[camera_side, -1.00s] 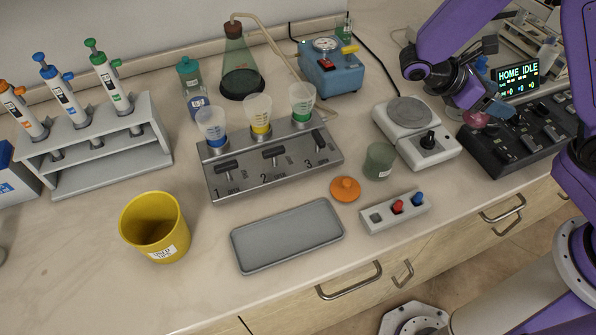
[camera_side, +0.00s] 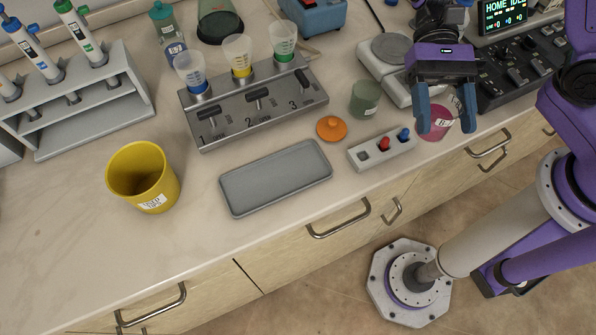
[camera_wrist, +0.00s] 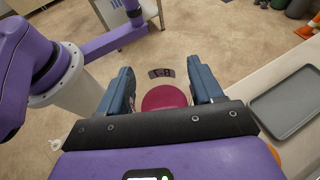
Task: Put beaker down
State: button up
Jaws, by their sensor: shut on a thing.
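The beaker (camera_side: 436,123) is clear-walled with pink contents and a white label. It also shows in the wrist view (camera_wrist: 164,97) as a magenta round with a label beyond it. My gripper (camera_side: 446,115) points down in the side view, its two blue fingers on either side of the beaker, shut on it. In the wrist view, my gripper (camera_wrist: 160,85) has the beaker between its fingers, with floor behind it. The beaker appears near the bench's front edge, right of the switch block. I cannot tell whether its base touches the bench.
A switch block (camera_side: 382,150), green cup (camera_side: 365,98), orange lid (camera_side: 331,128) and scale (camera_side: 376,72) stand left of my gripper. A control panel (camera_side: 520,72) is to the right. A grey tray (camera_side: 276,178) looks empty. Bare bench surrounds the yellow cup (camera_side: 143,178).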

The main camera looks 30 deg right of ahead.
jog(key=a+r+m+t+y, duration=0.4)
jog(key=a+m+y, duration=0.2)
jog(key=a, duration=0.3)
send_over(296, 174)
notch_tip(296, 174, down, 10)
jog(key=shift+f+t, duration=0.3)
jog(key=shift+f, duration=1.3)
jog(key=o, duration=1.2)
jog(key=shift+f, duration=0.1)
jog(key=shift+c, duration=0.2)
